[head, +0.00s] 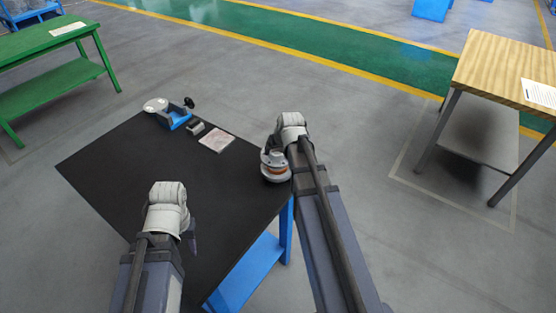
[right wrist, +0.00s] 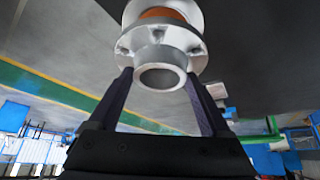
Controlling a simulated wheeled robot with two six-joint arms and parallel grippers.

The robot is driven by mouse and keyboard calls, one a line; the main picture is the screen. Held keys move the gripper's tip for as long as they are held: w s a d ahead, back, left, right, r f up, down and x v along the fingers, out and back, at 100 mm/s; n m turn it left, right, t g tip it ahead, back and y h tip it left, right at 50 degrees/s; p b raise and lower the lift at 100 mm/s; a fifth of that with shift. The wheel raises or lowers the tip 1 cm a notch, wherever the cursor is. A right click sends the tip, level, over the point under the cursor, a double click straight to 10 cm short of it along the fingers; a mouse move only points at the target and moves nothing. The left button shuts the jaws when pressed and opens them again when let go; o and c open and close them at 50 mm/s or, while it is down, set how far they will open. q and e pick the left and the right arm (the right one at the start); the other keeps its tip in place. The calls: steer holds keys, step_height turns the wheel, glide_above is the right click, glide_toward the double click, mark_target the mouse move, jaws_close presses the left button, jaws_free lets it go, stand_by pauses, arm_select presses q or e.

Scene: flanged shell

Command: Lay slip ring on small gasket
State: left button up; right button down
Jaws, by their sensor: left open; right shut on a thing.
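A silver flanged part with a short round neck, which I take to be the slip ring (right wrist: 160,48), is between my right gripper's fingers (right wrist: 162,88). The gripper is shut on it. An orange band, which I take to be the small gasket (right wrist: 163,14), shows just beyond its flange, with more silver behind. In the head view the silver part (head: 272,157) is above the orange band (head: 277,169), over a wide silver base (head: 276,179) at the black table's right edge. I cannot tell whether they touch. My left gripper (head: 188,236) is open over the table's near part, away from the stack.
On the black table (head: 120,165), a blue-and-grey device (head: 176,116), a small grey block (head: 195,128) and a flat printed sheet (head: 217,139) lie toward the back. The table's middle is clear. A wooden table (head: 510,70) stands right, a green bench (head: 45,40) left.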

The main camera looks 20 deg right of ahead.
arm_select(q)
steer(key=shift+f+b, duration=1.8)
steer(key=shift+b, duration=0.05)
arm_select(e)
steer(key=shift+f, duration=1.8)
arm_select(q)
steer(key=shift+f, duration=0.1)
arm_select(e)
steer(key=shift+f, duration=0.1)
arm_select(q)
steer(key=shift+f, duration=0.1)
arm_select(e)
steer(key=shift+f, duration=0.1)
jaws_free()
arm_select(q)
steer(key=shift+r, duration=0.2)
arm_select(e)
steer(key=shift+r, duration=0.2)
arm_select(q)
steer(key=shift+r+p, duration=0.5)
arm_select(e)
steer(key=shift+s+r, duration=0.25)
steer(key=shift+r, duration=0.2)
arm_select(q)
step_height(320, 180, up, 10)
steer(key=p, duration=0.9)
steer(key=shift+f, duration=0.25)
arm_select(e)
steer(key=v, duration=1.1)
steer(key=shift+a, duration=0.1)
